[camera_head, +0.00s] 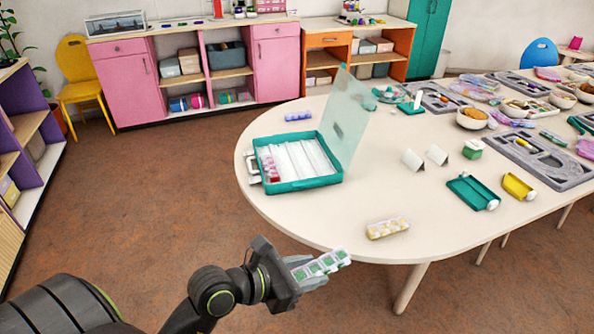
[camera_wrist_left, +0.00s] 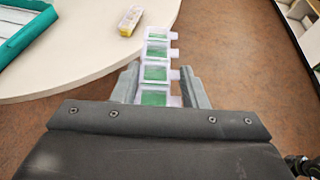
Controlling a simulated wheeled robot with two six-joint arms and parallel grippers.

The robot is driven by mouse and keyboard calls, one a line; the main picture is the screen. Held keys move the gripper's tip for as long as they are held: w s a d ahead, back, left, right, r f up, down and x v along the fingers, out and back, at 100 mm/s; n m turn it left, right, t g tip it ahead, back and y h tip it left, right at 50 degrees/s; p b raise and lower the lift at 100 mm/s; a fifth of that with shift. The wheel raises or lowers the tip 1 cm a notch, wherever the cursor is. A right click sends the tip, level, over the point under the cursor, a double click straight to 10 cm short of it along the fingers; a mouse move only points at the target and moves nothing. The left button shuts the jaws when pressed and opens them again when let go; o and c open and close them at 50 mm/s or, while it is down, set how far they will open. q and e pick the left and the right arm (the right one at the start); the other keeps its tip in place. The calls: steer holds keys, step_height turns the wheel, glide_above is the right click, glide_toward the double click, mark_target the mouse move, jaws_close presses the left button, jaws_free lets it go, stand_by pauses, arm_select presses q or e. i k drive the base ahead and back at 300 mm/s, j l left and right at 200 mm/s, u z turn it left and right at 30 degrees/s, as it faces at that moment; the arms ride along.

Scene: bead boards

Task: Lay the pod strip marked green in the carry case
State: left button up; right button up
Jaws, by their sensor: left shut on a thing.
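My left gripper (camera_head: 305,275) is shut on a pod strip with green contents (camera_head: 322,264). It holds the strip off the table, in front of the table's near edge. In the left wrist view the strip (camera_wrist_left: 156,70) sticks out ahead between the two fingers (camera_wrist_left: 158,88). The teal carry case (camera_head: 300,185) lies on the left end of the table with its clear lid (camera_head: 345,118) standing up. White strip-shaped slots fill the case, with red-marked pods (camera_head: 269,165) at its left side. The case also shows at the upper left of the left wrist view (camera_wrist_left: 22,37). My right gripper is not in view.
A yellow pod strip (camera_head: 388,228) lies near the table's front edge, and a blue one (camera_head: 298,116) lies behind the case. The table between case and yellow strip is clear.

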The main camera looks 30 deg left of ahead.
mark_target(307, 172)
steer(key=k+z, duration=0.1)
steer(key=z, duration=1.05)
steer(key=j+z, duration=0.3)
steer(key=j, duration=0.4)
steer(key=k+j+z, duration=0.15)
steer(key=j+z, duration=0.2)
steer(key=j, duration=0.3)
steer(key=k+j, duration=0.1)
steer(key=j, duration=0.45)
steer(key=k+j, duration=0.1)
steer(key=j, duration=0.45)
steer(key=k+j, duration=0.15)
steer(key=j, duration=0.4)
steer(key=k+j, duration=0.1)
steer(key=j, duration=0.45)
steer(key=k+j, duration=0.1)
steer(key=j, duration=0.45)
steer(key=k+j, duration=0.1)
steer(key=j, duration=0.45)
